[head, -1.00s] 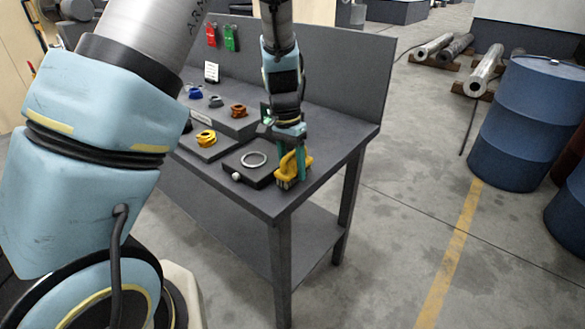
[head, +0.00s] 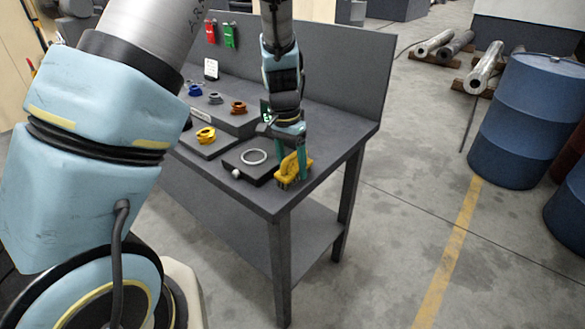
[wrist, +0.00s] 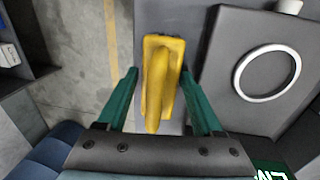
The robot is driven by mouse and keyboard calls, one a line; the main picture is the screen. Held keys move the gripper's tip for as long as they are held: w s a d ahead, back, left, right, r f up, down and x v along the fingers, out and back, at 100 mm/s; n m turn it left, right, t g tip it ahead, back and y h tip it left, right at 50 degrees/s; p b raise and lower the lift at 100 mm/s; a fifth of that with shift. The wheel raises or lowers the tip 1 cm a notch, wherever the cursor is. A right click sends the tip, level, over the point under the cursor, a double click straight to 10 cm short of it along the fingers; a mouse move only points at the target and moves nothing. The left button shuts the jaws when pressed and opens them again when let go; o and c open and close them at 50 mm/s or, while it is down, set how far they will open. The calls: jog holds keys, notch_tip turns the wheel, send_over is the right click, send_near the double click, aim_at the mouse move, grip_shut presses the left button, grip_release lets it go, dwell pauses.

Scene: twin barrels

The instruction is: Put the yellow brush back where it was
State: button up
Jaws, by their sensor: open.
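The yellow brush (head: 292,170) is at the front right corner of the grey workbench (head: 347,133), just right of a black block with a ring. In the wrist view the brush (wrist: 160,85) has a long raised handle and lies between the two green fingers of my gripper (wrist: 160,73). A gap shows on each side of the brush, so the fingers are open and apart from it. In the head view my gripper (head: 291,155) points down over the brush, and its fingers partly hide it.
The black block with a pale ring (head: 253,157) and white knob stands close left of the brush. A yellow part (head: 205,136) sits on a plate farther left. Several small parts stand on a raised step behind. The bench's right edge is close by. Blue barrels (head: 525,120) stand at right.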

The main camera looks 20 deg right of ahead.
notch_tip(320, 180, up, 11)
jog(key=w+b, duration=0.1)
jog(key=b, duration=0.1)
jog(key=s+a+f+n+t, duration=0.1)
jog(key=a+n, duration=0.4)
jog(key=a, duration=1)
jog(key=s+a+f+n+t, duration=0.1)
jog(key=s+a+n, duration=0.3)
jog(key=a, duration=1)
jog(key=shift+a+f+n+t+y, duration=0.15)
jog(key=shift+a+n+t+y, duration=0.3)
jog(key=shift+n, duration=0.55)
jog(key=shift+w+d, duration=0.1)
